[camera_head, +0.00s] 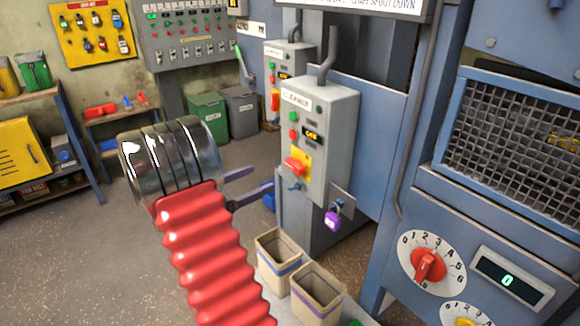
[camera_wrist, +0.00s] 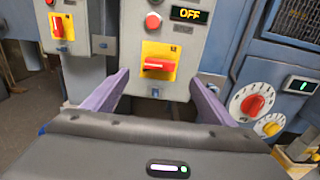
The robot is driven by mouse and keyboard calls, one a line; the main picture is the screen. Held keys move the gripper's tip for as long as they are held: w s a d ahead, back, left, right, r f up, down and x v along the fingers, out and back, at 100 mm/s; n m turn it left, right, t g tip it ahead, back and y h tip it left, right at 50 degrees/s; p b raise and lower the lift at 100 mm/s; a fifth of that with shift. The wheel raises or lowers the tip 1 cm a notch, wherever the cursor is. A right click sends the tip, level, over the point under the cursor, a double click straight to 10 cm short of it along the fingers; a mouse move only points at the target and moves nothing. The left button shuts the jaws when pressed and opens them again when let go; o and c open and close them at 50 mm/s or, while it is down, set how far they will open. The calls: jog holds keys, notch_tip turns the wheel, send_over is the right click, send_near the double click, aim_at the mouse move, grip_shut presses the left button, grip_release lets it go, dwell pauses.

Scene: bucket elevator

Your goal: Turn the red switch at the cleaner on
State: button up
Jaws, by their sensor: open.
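The grey cleaner box (camera_head: 325,150) stands in the middle of the head view, its label reading CLEANER. Its red switch (camera_head: 294,165) sits on a yellow plate. In the wrist view the red switch (camera_wrist: 158,65) lies horizontal, and the display (camera_wrist: 189,15) above it reads OFF. My gripper (camera_head: 262,178) is open and empty, in front of the box with its purple fingers pointing at it. In the wrist view my gripper (camera_wrist: 160,82) has one finger on each side of the switch, lower and apart from it. The distance to the switch is hard to tell.
A purple padlock (camera_head: 332,219) hangs at the cleaner box's lower right. A similar box (camera_head: 285,65) with a red switch stands behind, left. Two open bins (camera_head: 318,292) stand below. A dial panel (camera_head: 430,258) and mesh guard (camera_head: 510,130) are at the right.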

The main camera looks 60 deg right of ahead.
aim_at(292, 165)
jog(key=x, duration=1.3)
jog(key=shift+c, duration=0.5)
jog(key=c, duration=1)
